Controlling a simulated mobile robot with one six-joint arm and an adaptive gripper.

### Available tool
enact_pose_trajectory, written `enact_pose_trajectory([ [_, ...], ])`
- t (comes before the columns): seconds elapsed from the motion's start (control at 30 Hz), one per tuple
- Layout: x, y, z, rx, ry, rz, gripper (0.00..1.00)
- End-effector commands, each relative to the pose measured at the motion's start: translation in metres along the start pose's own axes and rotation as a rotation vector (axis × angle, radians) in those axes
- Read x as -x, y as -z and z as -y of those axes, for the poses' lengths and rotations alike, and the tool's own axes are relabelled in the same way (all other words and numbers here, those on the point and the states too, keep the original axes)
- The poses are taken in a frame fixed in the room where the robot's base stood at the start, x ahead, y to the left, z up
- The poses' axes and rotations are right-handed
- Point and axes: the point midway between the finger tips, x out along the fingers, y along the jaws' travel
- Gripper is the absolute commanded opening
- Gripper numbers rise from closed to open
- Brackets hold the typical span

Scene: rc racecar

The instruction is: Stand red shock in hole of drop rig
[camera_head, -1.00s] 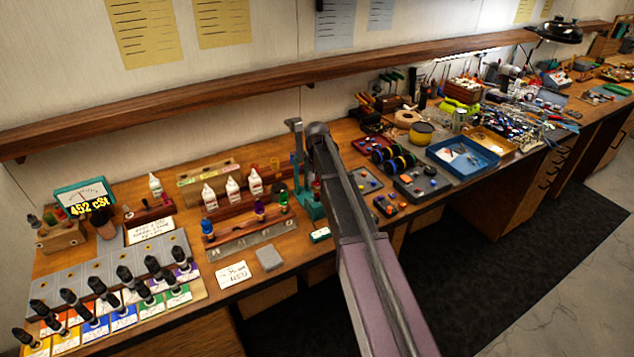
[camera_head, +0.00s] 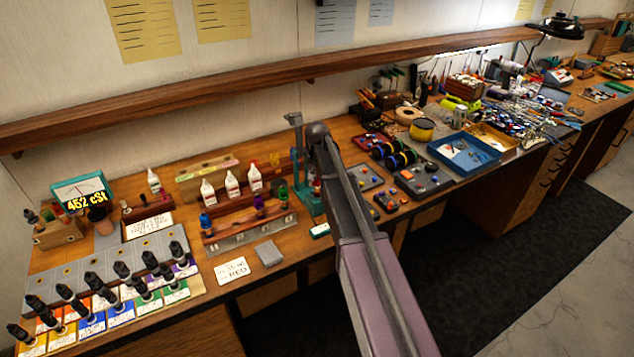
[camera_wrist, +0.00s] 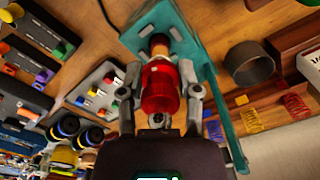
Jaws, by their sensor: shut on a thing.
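My gripper (camera_wrist: 160,82) is shut on the red shock (camera_wrist: 160,88) in the wrist view, with one finger on each side of its red body. The shock's orange-tan end points at the teal drop rig (camera_wrist: 135,32). That end overlaps the rig's plate in the picture; I cannot tell whether it touches. The hole is not visible, seemingly hidden behind the shock. In the head view the drop rig (camera_head: 299,165) stands on the bench, partly behind my arm. My gripper and most of the shock are hidden there by the arm.
White bottles (camera_head: 232,187) and a rack with coloured shocks (camera_head: 259,207) stand left of the rig. A dark cylinder (camera_wrist: 250,63) and coloured springs are beside the rig in the wrist view. Trays of parts (camera_head: 417,182) lie to its right. A shelf (camera_head: 200,98) runs above.

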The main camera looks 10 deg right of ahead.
Motion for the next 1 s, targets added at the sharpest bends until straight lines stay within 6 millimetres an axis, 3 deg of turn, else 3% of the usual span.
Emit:
enact_pose_trajectory([
  [0.63,-0.0067,0.0,0.0,0.0,0.0,0.0,0.0],
  [0.67,-0.0067,0.0,0.0,0.0,0.0,0.0,0.5],
  [0.77,-0.0067,0.0,0.0,0.0,0.0,0.0,0.8],
  [0.8,-0.0067,0.0,0.0,0.0,0.0,0.0,0.84],
  [1.0,-0.0067,0.0,0.0,0.0,0.0,0.0,0.84],
])
